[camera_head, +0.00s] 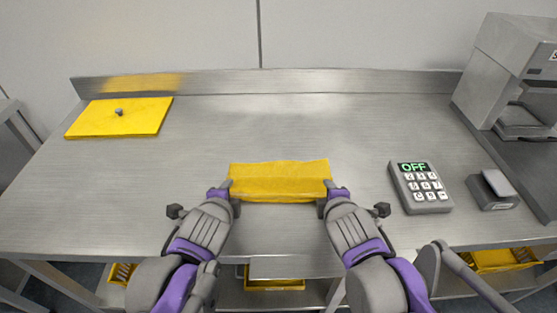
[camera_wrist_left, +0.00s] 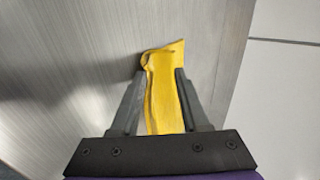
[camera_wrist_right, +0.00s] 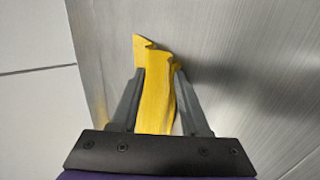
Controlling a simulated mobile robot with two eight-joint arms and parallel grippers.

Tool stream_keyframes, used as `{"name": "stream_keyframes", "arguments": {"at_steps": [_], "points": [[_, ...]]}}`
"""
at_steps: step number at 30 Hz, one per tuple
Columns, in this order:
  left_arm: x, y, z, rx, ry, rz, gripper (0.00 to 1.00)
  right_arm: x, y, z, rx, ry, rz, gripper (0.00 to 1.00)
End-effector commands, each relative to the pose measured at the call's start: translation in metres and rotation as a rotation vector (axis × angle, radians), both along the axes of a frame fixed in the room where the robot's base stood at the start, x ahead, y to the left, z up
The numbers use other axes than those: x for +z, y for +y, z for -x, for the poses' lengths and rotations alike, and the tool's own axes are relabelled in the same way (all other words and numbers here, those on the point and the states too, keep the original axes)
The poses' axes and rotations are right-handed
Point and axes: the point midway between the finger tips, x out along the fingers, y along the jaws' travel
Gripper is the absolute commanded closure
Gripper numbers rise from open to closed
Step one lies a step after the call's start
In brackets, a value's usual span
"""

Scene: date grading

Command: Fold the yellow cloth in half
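The yellow cloth (camera_head: 280,181) is a narrow wrinkled strip running left to right near the front middle of the steel table. My left gripper (camera_head: 229,190) is at its left end. My right gripper (camera_head: 329,190) is at its right end. In the left wrist view the cloth (camera_wrist_left: 164,95) runs between both fingers, with a crumpled end past the tips. In the right wrist view the cloth (camera_wrist_right: 156,95) likewise fills the gap between the fingers. Both grippers look shut on it. Whether its lower edge touches the table is unclear.
A yellow square panel with a small knob (camera_head: 120,117) lies at the back left of the table (camera_head: 300,120). A keypad reading OFF (camera_head: 420,186), a small grey block (camera_head: 493,190) and a grey machine (camera_head: 510,75) stand at right. The table behind the cloth is clear.

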Motion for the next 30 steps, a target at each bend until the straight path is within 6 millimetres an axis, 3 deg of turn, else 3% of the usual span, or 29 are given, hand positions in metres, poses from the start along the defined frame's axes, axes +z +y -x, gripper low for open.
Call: {"name": "stream_keyframes", "arguments": {"at_steps": [10,30], "points": [[0.006,0.0,0.002,0.0,0.0,0.0,0.45,0.006,0.0,0.002,0.0,0.0,0.0,0.45],[0.087,0.0,0.058,-0.001,0.001,0.001,0.45,0.087,0.0,0.058,0.001,0.001,0.0,0.45]]}}
